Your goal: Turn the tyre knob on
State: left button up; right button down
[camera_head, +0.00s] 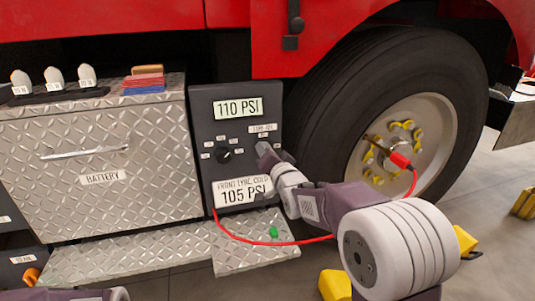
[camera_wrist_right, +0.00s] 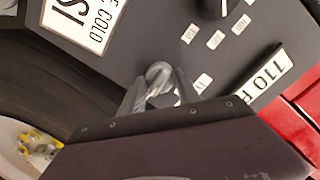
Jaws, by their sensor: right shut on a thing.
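The dark control panel (camera_head: 205,120) stands between the metal battery box and the tyre. A label (camera_head: 263,128) that seems to read TYRE AIR sits on its right side. My right gripper (camera_head: 266,150) is at the panel just below this label. In the right wrist view, a grey rounded knob (camera_wrist_right: 159,73) stands between the fingertips of my right gripper (camera_wrist_right: 158,88), which is shut on it. The gripper hides this knob in the head view, and its exact turn is hard to tell. My left gripper is not in view.
A black dial (camera_head: 224,154) with small labels sits left of my right gripper. Displays read 110 PSI (camera_head: 238,108) and 105 PSI (camera_head: 243,196). A red hose (camera_head: 260,241) runs from the panel to the wheel (camera_head: 415,140). A green item (camera_head: 273,232) lies on the step.

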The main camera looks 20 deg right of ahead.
jog(key=shift+m, duration=0.3)
dwell(0.4)
jog(key=c, duration=0.9)
grip_release()
jog(key=s+p, duration=0.3)
jog(key=s, duration=0.6)
jog(key=shift+d+r+p, duration=0.15)
jog(key=shift+r+p, duration=0.2)
